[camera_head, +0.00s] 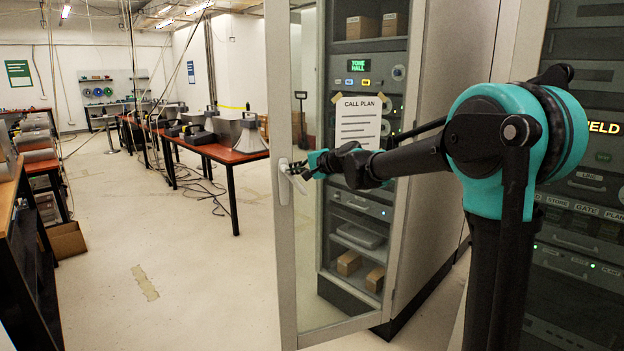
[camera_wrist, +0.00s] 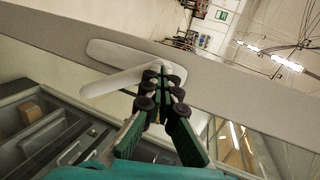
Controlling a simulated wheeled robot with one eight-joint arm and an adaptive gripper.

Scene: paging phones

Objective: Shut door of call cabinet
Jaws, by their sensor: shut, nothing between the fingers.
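The call cabinet (camera_head: 451,75) stands at centre right, with its glass door ajar. The door's pale grey frame (camera_head: 280,235) stands out to the left of the cabinet. It crosses the wrist view (camera_wrist: 62,38) as a broad diagonal band. A white lever handle (camera_head: 284,182) is on this frame, also plain in the wrist view (camera_wrist: 110,84). My gripper (camera_head: 303,169) is shut and empty. Its fingertips (camera_wrist: 165,75) are at the handle, overlapping the lever's end in the wrist view; I cannot tell whether they touch.
A paper marked CALL PLAN (camera_head: 358,122) shows in front of the cabinet's racks. Boxes (camera_head: 349,262) sit on a low shelf inside. A dark equipment rack (camera_head: 580,200) stands at right. Red-topped tables (camera_head: 232,154) stand beyond the door. The floor (camera_head: 190,290) left of the door is clear.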

